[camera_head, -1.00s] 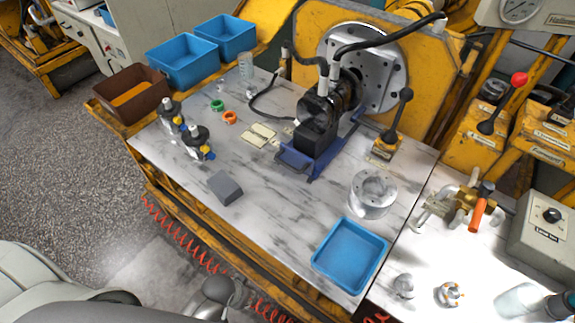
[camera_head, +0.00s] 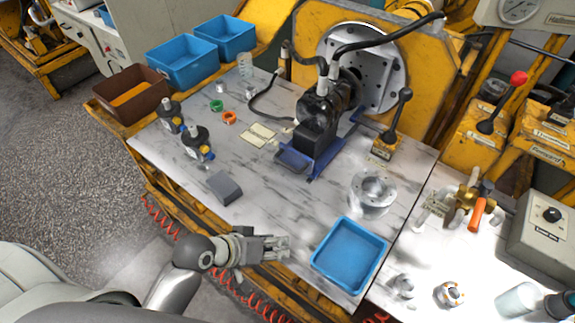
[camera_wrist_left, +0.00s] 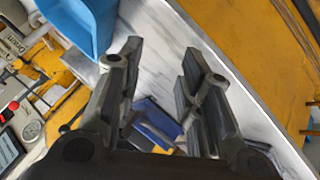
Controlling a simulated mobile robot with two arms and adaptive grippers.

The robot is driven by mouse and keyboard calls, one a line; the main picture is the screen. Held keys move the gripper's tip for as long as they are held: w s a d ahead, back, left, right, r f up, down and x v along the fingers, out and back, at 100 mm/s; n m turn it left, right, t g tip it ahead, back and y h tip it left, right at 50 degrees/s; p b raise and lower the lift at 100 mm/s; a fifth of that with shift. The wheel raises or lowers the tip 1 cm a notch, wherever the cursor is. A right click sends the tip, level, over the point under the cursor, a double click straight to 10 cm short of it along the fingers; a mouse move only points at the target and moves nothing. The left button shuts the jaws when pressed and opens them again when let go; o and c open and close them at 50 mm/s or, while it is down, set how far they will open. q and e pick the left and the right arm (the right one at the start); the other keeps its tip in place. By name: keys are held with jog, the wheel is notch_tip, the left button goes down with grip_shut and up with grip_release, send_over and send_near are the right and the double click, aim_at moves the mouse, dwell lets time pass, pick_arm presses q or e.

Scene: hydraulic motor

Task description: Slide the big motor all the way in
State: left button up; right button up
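The big black motor (camera_head: 316,132) sits on a blue sled (camera_head: 324,164) in the head view, in front of the round metal flange plate (camera_head: 381,72). Hoses run to its top. The motor's far end is close to the plate, but I cannot tell how deep it sits. My left gripper (camera_head: 284,248) is at the front edge of the table, left of the blue tray and well short of the sled. In the left wrist view my left gripper (camera_wrist_left: 160,52) is open and empty, with a clear gap between its fingers. My right gripper is not in view.
A blue tray (camera_head: 322,258) and a metal ring part (camera_head: 372,190) stand right of the sled. A grey block (camera_head: 224,188) and two small motors (camera_head: 196,141) (camera_head: 170,114) lie left. A lever (camera_head: 394,120) stands right of the motor. Bare table lies between gripper and sled.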

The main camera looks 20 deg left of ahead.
aim_at(287, 166)
pick_arm(q)
jog(key=w+n+t, duration=0.1)
jog(key=w+n, duration=0.1)
jog(key=w+r+n+t+h, duration=0.1)
jog(key=w+n, duration=0.1)
jog(key=w, duration=0.1)
jog(key=w+n+t+h, duration=0.1)
jog(key=w+t, duration=0.1)
jog(key=w, duration=0.1)
jog(key=shift+a+r+n, duration=0.35)
jog(key=shift+r+n, duration=0.05)
jog(key=w+a+n+t, duration=0.1)
jog(key=w+a+n, duration=0.1)
jog(key=w+a+n+t+y, duration=0.1)
jog(key=w+a+n, duration=0.1)
jog(key=w+a+n+t+y, duration=0.1)
jog(key=w+a+n+t, duration=0.1)
jog(key=n, duration=0.1)
jog(key=shift+a+r, duration=0.2)
jog(key=shift+r, duration=0.15)
jog(key=shift+w, duration=0.25)
jog(key=x, duration=1)
jog(key=shift+w+f, duration=0.1)
jog(key=shift+f, duration=0.05)
jog(key=shift+c, duration=0.2)
grip_shut()
